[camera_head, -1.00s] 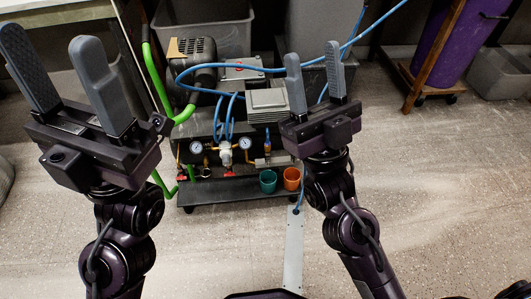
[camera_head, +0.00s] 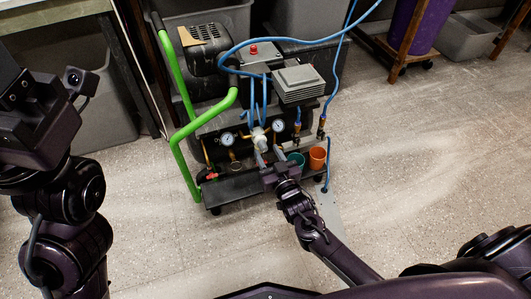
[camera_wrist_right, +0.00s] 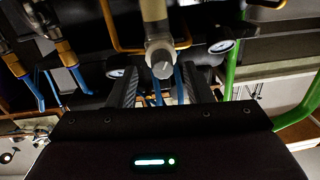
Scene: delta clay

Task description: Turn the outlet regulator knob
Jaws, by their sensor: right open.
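The pale regulator (camera_head: 260,138) sits on the front of the compressor, between two round gauges. My right gripper (camera_head: 267,158) is open, just in front of and below the regulator. In the wrist view its two fingers (camera_wrist_right: 162,88) stand on either side of the knob's line, with a gap to each side; I cannot tell how deep the knob lies between them. My left gripper (camera_head: 35,115) is at the left edge, its fingers cut off by the frame.
The compressor (camera_head: 285,85) has a green handle (camera_head: 177,150) on its left, blue hoses and a left gauge (camera_head: 227,139). Open floor (camera_head: 430,150) lies to the right.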

